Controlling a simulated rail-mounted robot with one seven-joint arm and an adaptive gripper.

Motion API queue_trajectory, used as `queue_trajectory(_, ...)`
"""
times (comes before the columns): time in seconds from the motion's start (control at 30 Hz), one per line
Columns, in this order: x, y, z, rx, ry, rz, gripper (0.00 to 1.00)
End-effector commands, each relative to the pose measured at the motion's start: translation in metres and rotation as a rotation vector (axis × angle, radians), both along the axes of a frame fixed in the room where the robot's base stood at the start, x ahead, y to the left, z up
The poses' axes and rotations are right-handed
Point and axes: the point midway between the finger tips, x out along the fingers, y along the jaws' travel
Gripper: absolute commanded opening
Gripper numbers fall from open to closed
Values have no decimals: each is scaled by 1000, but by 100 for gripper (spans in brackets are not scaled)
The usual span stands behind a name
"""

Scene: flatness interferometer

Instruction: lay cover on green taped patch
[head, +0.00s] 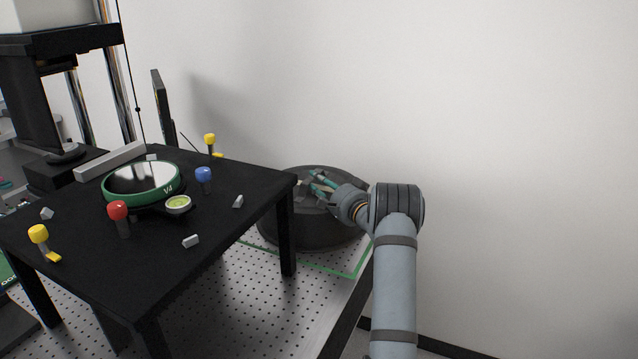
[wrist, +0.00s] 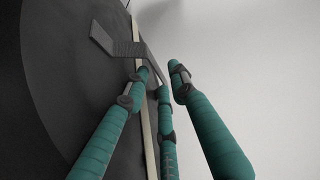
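The cover (head: 300,232) is a large, dark, round lid with a grey handle on top. In the head view it is at the back right corner of the perforated plate, beyond the black table. The green tape (head: 340,274) shows along its near side; the rest of the patch is hidden. I cannot tell whether the cover touches the plate. My gripper (head: 317,183) is at the cover's top, by the handle. In the wrist view its teal fingers (wrist: 164,82) are around the grey handle (wrist: 118,46); whether they press on it is unclear. The cover's dark face (wrist: 50,70) fills the left.
The black table (head: 190,265) stands left of the cover, one leg close to it. It bears a green-rimmed mirror (head: 140,183), red (head: 118,211), blue (head: 204,174) and yellow (head: 38,234) knobs and a round level (head: 178,205). A white wall is close behind.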

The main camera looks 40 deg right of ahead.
Motion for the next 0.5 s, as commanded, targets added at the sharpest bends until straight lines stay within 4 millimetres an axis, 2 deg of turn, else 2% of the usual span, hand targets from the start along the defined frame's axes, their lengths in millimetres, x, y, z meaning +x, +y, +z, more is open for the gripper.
queue_trajectory(0.13,-3,0,-1,0,1,0,25)
queue_trajectory(0.27,-17,0,-1,0,1,-1,25)
queue_trajectory(0.5,-68,5,-1,0,1,-4,25)
